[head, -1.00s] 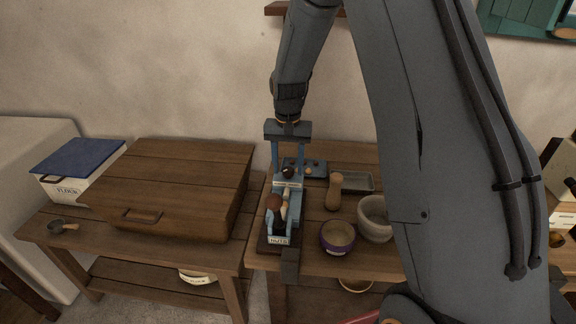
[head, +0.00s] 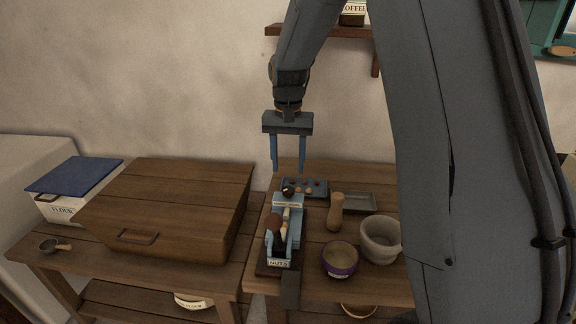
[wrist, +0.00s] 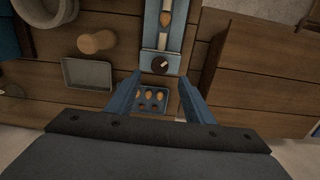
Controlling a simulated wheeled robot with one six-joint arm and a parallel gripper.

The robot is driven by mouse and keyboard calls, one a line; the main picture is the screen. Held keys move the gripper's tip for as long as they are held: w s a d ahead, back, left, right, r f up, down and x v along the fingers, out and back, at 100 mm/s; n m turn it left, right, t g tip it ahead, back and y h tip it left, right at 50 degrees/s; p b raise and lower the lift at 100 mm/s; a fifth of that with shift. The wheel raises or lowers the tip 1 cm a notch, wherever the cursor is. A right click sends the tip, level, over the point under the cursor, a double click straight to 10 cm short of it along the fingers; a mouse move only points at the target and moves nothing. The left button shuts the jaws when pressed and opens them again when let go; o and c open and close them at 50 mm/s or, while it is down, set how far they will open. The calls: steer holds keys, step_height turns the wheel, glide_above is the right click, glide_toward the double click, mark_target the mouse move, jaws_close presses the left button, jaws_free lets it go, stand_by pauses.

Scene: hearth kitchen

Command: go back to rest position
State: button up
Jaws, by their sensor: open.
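My gripper (head: 288,168) is open and empty, its two blue fingers pointing down above the back of the right-hand table (head: 322,284). Below it are a blue tray (head: 318,187) with several small round brown things and a light blue device (head: 288,212) labelled NUTS, with a dark knob and a brown round part. In the wrist view the gripper (wrist: 160,80) has its fingers spread wide, with the tray (wrist: 150,92) visible between them and the device (wrist: 163,50) just beyond. The fingers appear apart from both.
A wooden pestle (head: 335,212), a grey tray (head: 358,203), a stone mortar (head: 379,240) and a purple-banded bowl (head: 340,259) stand to the right. A wall shelf (head: 330,33) is above right. The air around the gripper looks clear.

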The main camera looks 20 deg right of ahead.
steer(key=shift+s, duration=0.1)
steer(key=s+f+n, duration=0.1)
steer(key=s+n, duration=0.1)
steer(key=s, duration=1)
steer(key=s+f+n+t, duration=0.1)
steer(key=s+f+n, duration=0.1)
steer(key=s, duration=1)
steer(key=shift+n, duration=0.3)
